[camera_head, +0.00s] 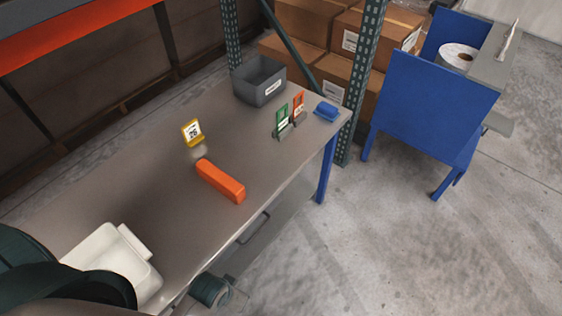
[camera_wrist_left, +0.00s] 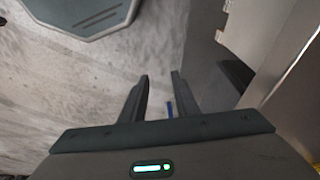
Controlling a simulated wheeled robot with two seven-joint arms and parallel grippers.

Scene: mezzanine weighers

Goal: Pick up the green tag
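The green tag (camera_head: 282,114) stands upright in a small grey holder (camera_head: 285,132) towards the far right end of the table (camera_head: 150,190). It has a pale label. An orange-red tag (camera_head: 298,106) stands just right of it in a similar holder. My left gripper (camera_wrist_left: 160,77) shows in the left wrist view with its two fingers apart and nothing between them. It is over the floor beside a grey panel, with no tag in that view. Neither gripper can be made out in the head view.
A grey bin (camera_head: 260,82) stands behind the tags and a blue block (camera_head: 326,111) lies to their right. A yellow tag (camera_head: 192,132) and an orange bar (camera_head: 220,181) are mid-table. Blue furniture (camera_head: 430,105) and rack posts (camera_head: 362,80) stand beyond the table.

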